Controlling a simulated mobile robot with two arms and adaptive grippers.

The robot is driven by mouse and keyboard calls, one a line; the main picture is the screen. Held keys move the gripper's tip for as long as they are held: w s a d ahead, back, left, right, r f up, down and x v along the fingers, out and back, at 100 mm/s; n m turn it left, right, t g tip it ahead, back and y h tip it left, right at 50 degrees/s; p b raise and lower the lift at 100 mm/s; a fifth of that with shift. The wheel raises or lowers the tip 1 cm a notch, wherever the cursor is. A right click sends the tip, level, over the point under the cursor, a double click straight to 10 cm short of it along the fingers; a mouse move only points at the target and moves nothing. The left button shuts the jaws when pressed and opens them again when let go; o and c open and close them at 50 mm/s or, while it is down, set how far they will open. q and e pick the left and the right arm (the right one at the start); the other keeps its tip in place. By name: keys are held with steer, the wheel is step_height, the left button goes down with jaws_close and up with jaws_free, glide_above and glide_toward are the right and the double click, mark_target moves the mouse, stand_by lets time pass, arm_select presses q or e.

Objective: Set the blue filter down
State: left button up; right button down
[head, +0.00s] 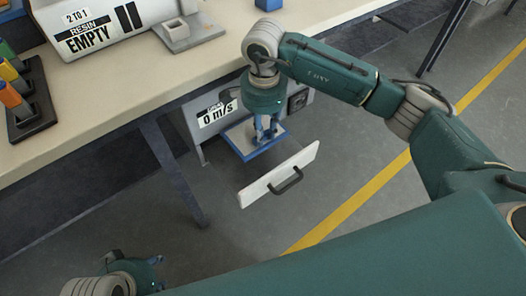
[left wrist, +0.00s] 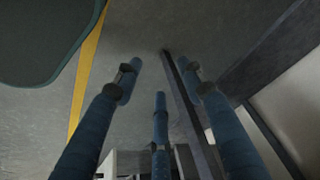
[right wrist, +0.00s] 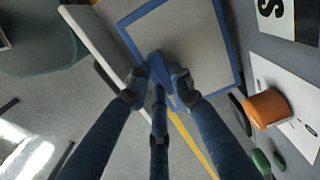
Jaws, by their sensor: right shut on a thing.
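The blue-framed filter (head: 238,140), with its pale grey mesh, is low beside the bench, between a machine front and a white drawer front (head: 282,174) with a dark handle. My right gripper (head: 266,131) points down at it. In the right wrist view my right gripper's fingers (right wrist: 158,85) close on a blue part at the edge of the filter (right wrist: 190,35). I cannot tell whether the filter rests on the drawer or hangs just above it. My left gripper (head: 143,272) is at the lower left; in the left wrist view its fingers (left wrist: 160,88) are spread and empty.
In the right wrist view an orange knob (right wrist: 267,108) and green buttons are close by. A bench leg (head: 172,165) stands left of it. The floor in front is clear.

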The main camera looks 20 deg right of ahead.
step_height(320, 180, down, 4)
steer(key=shift+f, duration=0.35)
step_height(320, 180, down, 5)
steer(key=shift+w+r+b, duration=0.15)
steer(key=shift+r+b, duration=0.05)
steer(key=shift+b, duration=0.6)
arm_select(q)
steer(key=w+d+r+t, duration=0.1)
steer(key=w+d+t, duration=0.1)
steer(key=w, duration=0.4)
steer(key=shift+w+t+h, duration=0.3)
steer(key=shift+t+h, duration=0.1)
steer(key=shift+t, duration=0.1)
steer(key=shift+w+d+r, duration=0.1)
steer(key=shift+w, duration=0.1)
arm_select(e)
steer(key=shift+f, duration=0.1)
steer(key=c, duration=1.5)
jaws_free()
steer(key=shift+c, duration=0.2)
arm_select(q)
steer(key=shift+w+r, duration=0.2)
steer(key=shift+w, duration=0.05)
steer(key=shift+s, duration=0.1)
